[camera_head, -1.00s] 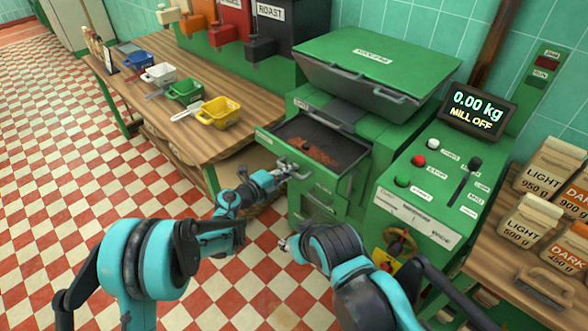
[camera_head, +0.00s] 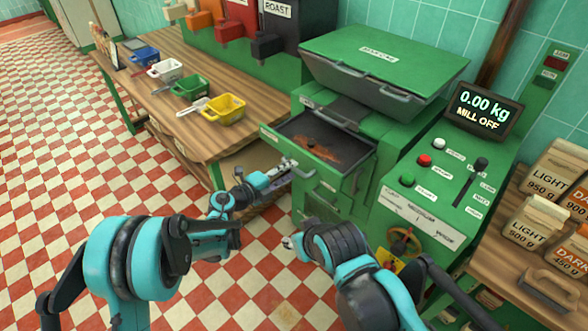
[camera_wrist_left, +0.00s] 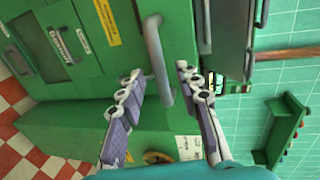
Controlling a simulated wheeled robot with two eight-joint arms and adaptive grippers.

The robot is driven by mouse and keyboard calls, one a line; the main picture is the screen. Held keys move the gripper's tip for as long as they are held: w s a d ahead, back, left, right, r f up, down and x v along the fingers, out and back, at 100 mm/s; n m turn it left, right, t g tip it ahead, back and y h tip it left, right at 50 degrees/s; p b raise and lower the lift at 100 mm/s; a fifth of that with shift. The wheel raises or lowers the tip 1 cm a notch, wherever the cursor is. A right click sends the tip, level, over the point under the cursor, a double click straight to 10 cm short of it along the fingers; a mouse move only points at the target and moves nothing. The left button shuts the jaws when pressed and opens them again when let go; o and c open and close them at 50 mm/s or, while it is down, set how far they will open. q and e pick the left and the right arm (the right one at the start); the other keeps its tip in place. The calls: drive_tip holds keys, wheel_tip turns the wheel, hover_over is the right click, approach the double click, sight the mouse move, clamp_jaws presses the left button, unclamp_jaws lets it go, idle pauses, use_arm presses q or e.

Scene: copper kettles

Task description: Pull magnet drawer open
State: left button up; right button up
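A green drawer (camera_head: 300,157) stands pulled out of the green machine, with its dark tray and reddish-brown grains showing. I cannot read a label that names it. Its grey bar handle (camera_head: 303,172) is on the front; it also shows in the left wrist view (camera_wrist_left: 153,50). My left gripper (camera_head: 287,166) is at this handle. In the left wrist view its two fingers (camera_wrist_left: 158,82) are spread, with the handle's lower end between them; I see no clear grip. My right gripper (camera_head: 291,241) is low in front of the machine, away from the drawer, its fingers mostly hidden.
A wooden table (camera_head: 165,75) with several coloured scoops stands left of the drawer. A control panel (camera_head: 430,185) and display (camera_head: 480,110) are to the right, beside a shelf of coffee bags (camera_head: 535,220). Checkered floor (camera_head: 60,180) is open at left.

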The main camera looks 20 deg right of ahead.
use_arm(q)
drive_tip(key=v, duration=0.9)
drive_tip(key=shift+d, duration=0.1)
drive_tip(key=w+a+r+n+t+y, duration=0.1)
drive_tip(key=w+a+r+n+t, duration=0.3)
drive_tip(key=r, duration=0.4)
drive_tip(key=w+a+r+n+t+y, duration=0.1)
drive_tip(key=a+r+n+t, duration=0.3)
drive_tip(key=a+r, duration=0.25)
drive_tip(key=s+a+r+n+t+y, duration=0.1)
drive_tip(key=a+r+n+t+y, duration=0.15)
drive_tip(key=a+n+y, duration=0.45)
drive_tip(key=s+a+r+n+t+y, duration=0.1)
drive_tip(key=a+r+n+t+y, duration=0.3)
drive_tip(key=a, duration=0.6)
drive_tip(key=s+a+f+n+g+y, duration=0.4)
drive_tip(key=s+a+f+n+g, duration=0.45)
drive_tip(key=s+a, duration=0.2)
drive_tip(key=s+d+f+n+g+h, duration=0.1)
drive_tip(key=s+f+n+g, duration=0.1)
drive_tip(key=s+f, duration=0.3)
drive_tip(key=s+d+f+n+g+h, duration=0.1)
drive_tip(key=s+f, duration=0.3)
drive_tip(key=s, duration=0.5)
drive_tip(key=shift+s+d+f+n+g+h, duration=0.25)
drive_tip(key=shift+d+f+n+g, duration=0.2)
drive_tip(key=shift+d+g, duration=0.35)
